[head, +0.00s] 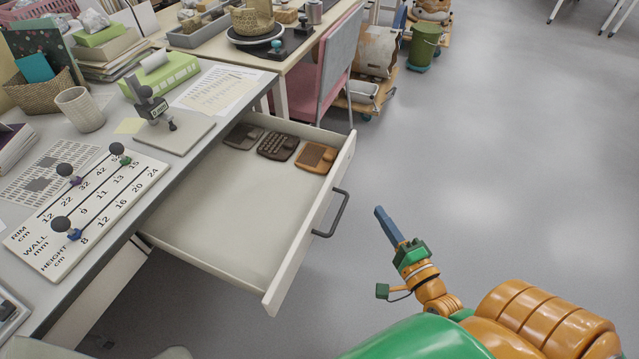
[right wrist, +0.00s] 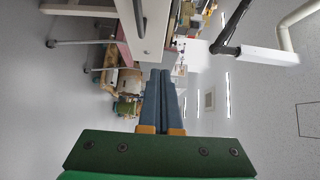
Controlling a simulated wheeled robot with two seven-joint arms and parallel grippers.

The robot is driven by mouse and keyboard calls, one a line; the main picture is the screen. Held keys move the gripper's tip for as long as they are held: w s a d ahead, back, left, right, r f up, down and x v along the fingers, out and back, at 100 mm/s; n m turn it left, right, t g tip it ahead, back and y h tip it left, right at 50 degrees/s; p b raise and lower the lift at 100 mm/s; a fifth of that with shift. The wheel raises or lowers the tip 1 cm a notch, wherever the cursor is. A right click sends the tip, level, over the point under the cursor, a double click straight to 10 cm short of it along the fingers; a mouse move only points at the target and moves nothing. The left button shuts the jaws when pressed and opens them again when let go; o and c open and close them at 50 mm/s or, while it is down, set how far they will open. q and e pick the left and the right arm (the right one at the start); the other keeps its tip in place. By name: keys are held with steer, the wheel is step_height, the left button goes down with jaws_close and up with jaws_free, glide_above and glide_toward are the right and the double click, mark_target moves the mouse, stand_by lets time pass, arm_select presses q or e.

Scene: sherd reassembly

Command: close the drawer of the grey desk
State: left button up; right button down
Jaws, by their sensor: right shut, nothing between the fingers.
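The drawer (head: 225,215) of the grey desk (head: 130,225) is pulled well out to the right, with its inside showing. Its front panel (head: 310,225) carries a dark bar handle (head: 333,214). My right gripper (head: 379,209) is shut and empty, a little to the right of the handle and apart from it. In the right wrist view the blue fingers (right wrist: 163,72) lie together, and the pale drawer front (right wrist: 152,25) and dark handle (right wrist: 137,15) show past their tips. My left gripper is not in view.
A pink chair (head: 325,70) stands behind the drawer. The floor (head: 480,170) to the right is clear.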

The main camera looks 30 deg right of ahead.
glide_toward(338, 169)
steer(key=w+d, duration=0.2)
steer(key=d, duration=0.1)
steer(key=w+a, duration=0.2)
steer(key=w, duration=0.1)
steer(key=shift+w, duration=0.2)
steer(key=shift+w+a, duration=0.25)
steer(key=shift+w, duration=0.05)
steer(key=shift+f, duration=0.1)
